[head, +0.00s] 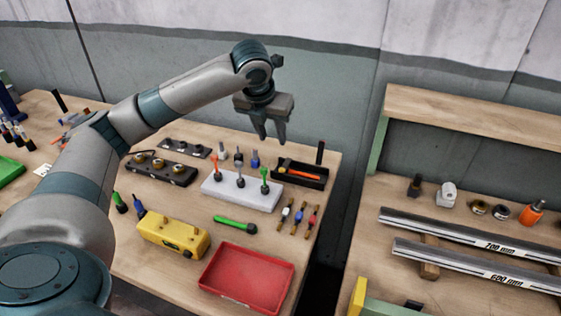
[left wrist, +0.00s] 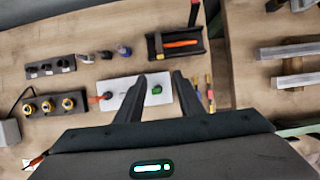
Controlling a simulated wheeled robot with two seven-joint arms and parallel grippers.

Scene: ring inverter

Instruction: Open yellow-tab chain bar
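My left gripper (head: 271,137) hangs above the back of the left table, fingers pointing down. It is open and empty; the left wrist view also shows its two fingers (left wrist: 160,78) apart over the white block. I cannot surely pick out a chain bar with a yellow tab. A yellow upright piece (head: 357,297) stands at the bottom edge beside a green strip (head: 392,309), partly cut off. Two long grey bars, marked 700 mm (head: 470,236) and 600 mm (head: 475,266), lie on the right table. My right gripper is not in view.
On the left table are a white block (head: 272,198) with upright tools, a black tray (head: 319,177), a yellow box (head: 172,238) and a red tray (head: 247,277). A dark gap (head: 330,250) separates the tables. A wooden shelf (head: 470,118) rises behind the right table.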

